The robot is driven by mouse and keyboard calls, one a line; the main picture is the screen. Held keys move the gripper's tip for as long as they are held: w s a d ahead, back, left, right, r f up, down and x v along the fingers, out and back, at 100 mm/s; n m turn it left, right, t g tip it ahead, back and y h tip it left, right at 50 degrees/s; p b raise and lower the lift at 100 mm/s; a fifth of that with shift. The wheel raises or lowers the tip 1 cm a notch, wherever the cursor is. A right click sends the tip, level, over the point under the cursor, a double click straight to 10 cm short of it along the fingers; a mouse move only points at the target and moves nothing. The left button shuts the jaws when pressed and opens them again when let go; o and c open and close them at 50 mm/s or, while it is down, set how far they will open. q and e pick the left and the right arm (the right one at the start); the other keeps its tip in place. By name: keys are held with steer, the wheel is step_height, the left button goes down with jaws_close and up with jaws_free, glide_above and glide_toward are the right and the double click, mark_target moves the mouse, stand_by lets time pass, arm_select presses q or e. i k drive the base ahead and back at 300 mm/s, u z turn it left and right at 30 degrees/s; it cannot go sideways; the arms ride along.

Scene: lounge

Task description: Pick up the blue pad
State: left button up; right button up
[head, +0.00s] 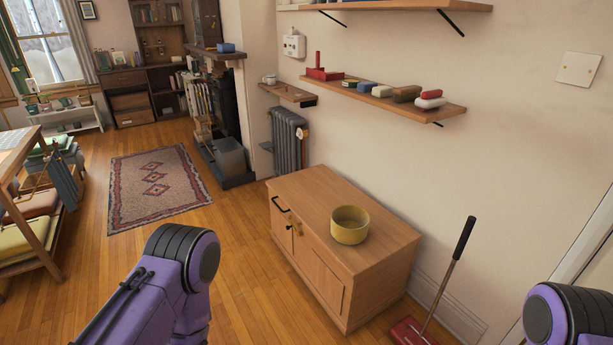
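A small blue block-like pad (367,87) lies on the long wooden wall shelf (452,112) on the right wall, between a dark yellow-topped item (350,82) and a whitish block (382,91). Another small blue item (226,47) sits on the mantel ledge further back; I cannot tell whether it is a pad too. Purple links of my two arms show at the bottom, well below and in front of the shelf. Both of my grippers are out of view, so nothing shows of what they hold.
A low wooden cabinet (320,205) with a yellow bowl (350,225) stands below the shelf. A brown block (406,94) and a red-and-white item (430,99) share the shelf. A long-handled red tool (448,272) leans right of the cabinet. Floor around the patterned rug (158,188) is open.

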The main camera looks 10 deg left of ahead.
mark_target(366, 87)
steer(key=u, duration=0.9)
steer(key=i, duration=1.9)
steer(key=z, duration=2.1)
